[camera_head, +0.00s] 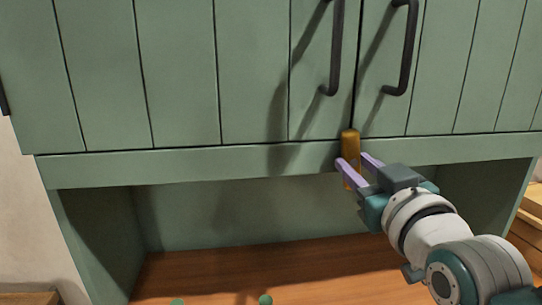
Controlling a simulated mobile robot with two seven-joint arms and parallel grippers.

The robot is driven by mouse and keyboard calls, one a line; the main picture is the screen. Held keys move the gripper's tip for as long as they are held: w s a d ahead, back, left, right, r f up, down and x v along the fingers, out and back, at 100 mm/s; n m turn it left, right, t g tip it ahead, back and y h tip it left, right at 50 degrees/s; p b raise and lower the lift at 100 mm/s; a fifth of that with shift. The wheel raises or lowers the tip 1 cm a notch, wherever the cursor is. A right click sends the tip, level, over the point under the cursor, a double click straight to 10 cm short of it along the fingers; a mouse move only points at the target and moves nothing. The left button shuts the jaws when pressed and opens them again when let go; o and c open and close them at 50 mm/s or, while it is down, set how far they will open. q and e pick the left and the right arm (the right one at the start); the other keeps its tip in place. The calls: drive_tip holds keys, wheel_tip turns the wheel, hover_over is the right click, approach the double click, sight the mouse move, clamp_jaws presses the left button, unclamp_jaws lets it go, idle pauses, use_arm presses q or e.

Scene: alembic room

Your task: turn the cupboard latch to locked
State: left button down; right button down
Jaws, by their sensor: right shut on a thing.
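The green cupboard (180,75) fills the upper view, with its two plank doors closed. A small yellow-brown latch (349,143) sits at the bottom of the seam between the doors, over the rail. It stands upright, with its long side vertical. My right gripper (352,172) comes in from the lower right. Its two purple fingers are shut on the lower part of the latch, one on each side. The fingers partly hide the latch. My left gripper is not in view.
Two dark bar handles (337,50) and (408,50) hang above the latch on the doors. Below the rail is an open recess with a wooden surface (330,275). Small green round things (265,299) show at the bottom edge. Wooden boxes (530,215) stand at the right.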

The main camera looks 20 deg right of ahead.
drive_tip(key=shift+m, duration=0.9)
drive_tip(key=c, duration=0.6)
unclamp_jaws()
drive_tip(key=shift+o, duration=0.2)
drive_tip(key=b+v, duration=0.1)
drive_tip(key=v, duration=0.9)
